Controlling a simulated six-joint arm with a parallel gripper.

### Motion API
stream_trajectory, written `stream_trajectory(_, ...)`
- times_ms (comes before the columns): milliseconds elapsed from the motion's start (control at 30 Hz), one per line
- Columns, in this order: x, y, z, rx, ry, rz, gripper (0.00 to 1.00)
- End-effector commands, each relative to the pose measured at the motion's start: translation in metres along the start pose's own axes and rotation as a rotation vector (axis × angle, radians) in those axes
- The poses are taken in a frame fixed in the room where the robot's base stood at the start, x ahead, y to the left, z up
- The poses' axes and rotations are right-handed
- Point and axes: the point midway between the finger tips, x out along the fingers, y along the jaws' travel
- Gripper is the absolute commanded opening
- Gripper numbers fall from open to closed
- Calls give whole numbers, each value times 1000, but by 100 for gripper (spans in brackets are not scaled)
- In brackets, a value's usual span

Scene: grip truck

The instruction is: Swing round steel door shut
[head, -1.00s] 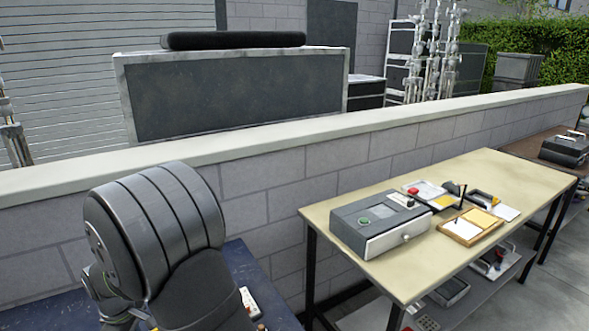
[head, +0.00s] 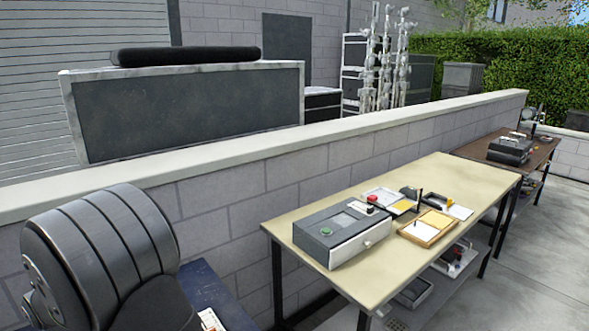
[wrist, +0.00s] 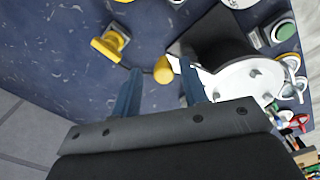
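A round pale metal plate (wrist: 243,78) with several grey bolt heads shows at the right of the wrist view, against a dark cylinder (wrist: 215,38). It looks like the round steel door, but I cannot tell how far it is open. A small yellow knob (wrist: 162,72) sits beside the plate's left edge. My gripper (wrist: 160,66) is open, its two blue-grey fingers apart, with the knob appearing between their tips. I cannot tell whether they touch it. Neither the gripper nor the door can be made out in the head view.
The wrist view shows a speckled blue bench top (wrist: 50,50) with a yellow fixture (wrist: 109,43). In the head view a cream table (head: 440,175) holds a grey box (head: 342,232) and trays, beside a block wall (head: 290,170). Paved floor lies at right.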

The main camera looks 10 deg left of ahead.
Motion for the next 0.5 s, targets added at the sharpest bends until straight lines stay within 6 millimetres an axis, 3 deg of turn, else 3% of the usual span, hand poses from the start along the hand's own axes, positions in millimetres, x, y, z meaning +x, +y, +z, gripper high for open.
stream_trajectory(500, -52, 0, 1, 0, -1, 0, 40)
